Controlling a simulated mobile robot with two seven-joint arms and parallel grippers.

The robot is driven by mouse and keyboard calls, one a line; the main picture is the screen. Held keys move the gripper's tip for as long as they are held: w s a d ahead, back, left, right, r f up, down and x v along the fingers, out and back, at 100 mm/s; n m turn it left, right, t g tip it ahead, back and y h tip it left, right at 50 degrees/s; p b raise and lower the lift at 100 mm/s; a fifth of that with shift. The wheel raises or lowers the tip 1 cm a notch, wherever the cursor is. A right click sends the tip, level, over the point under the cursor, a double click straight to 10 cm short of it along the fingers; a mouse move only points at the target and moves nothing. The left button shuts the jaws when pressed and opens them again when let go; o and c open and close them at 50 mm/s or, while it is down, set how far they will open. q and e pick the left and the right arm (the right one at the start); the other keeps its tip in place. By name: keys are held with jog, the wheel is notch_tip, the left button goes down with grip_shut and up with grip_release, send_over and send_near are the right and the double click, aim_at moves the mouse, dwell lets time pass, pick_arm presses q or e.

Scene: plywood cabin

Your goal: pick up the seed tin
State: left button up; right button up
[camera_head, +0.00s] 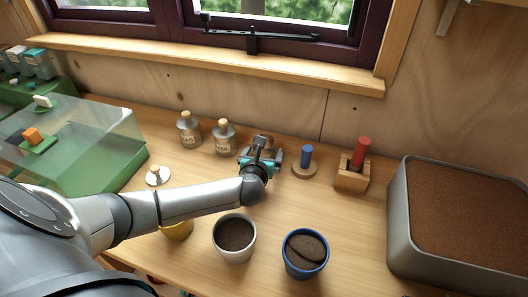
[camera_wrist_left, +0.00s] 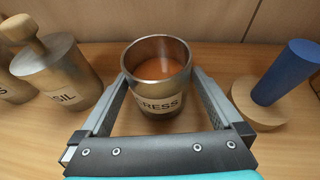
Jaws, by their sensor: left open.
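The open seed tin (camera_wrist_left: 160,95) is a metal cup with a partly hidden label reading "RESS" and an orange-brown inside. It stands upright on the bench between the two fingers of my left gripper (camera_wrist_left: 160,78), which is open around it. I cannot tell whether either finger touches it. In the head view my left gripper (camera_head: 260,158) reaches over the bench and mostly hides this tin. Two corked tins stand to its left, one labelled "SIL" (camera_wrist_left: 62,75); they also show in the head view (camera_head: 224,138). My right gripper is not in view.
A blue peg on a round wooden base (camera_head: 306,160) stands close right of the gripper. Beyond it are a red-handled tool in a wooden block (camera_head: 352,178) and a large soil tray (camera_head: 400,215). Pots (camera_head: 234,240) stand in front. A knobbed disc (camera_head: 158,176) and a clear-lidded green box (camera_head: 110,175) are left.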

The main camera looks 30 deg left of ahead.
pick_arm(q)
jog(key=shift+c, duration=0.2)
jog(key=c, duration=1.3)
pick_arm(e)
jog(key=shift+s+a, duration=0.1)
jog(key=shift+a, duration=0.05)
pick_arm(q)
jog(key=shift+r, duration=0.1)
jog(key=shift+c, duration=0.2)
notch_tip(320, 180, up, 20)
jog(key=p, duration=0.7)
pick_arm(e)
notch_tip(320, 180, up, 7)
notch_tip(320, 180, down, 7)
jog(key=b, duration=0.7)
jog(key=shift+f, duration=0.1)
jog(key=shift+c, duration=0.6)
pick_arm(q)
jog(key=s+d+r+m+h, duration=0.2)
jog(key=d+r, duration=0.3)
jog(key=d, duration=0.3)
jog(key=s+d+r+m+t+h, duration=0.1)
jog(key=s+d+r+m+h, duration=0.1)
jog(key=d+r, duration=0.3)
jog(key=s+d+h, duration=0.1)
jog(key=d, duration=0.2)
jog(key=shift+d+r, duration=0.2)
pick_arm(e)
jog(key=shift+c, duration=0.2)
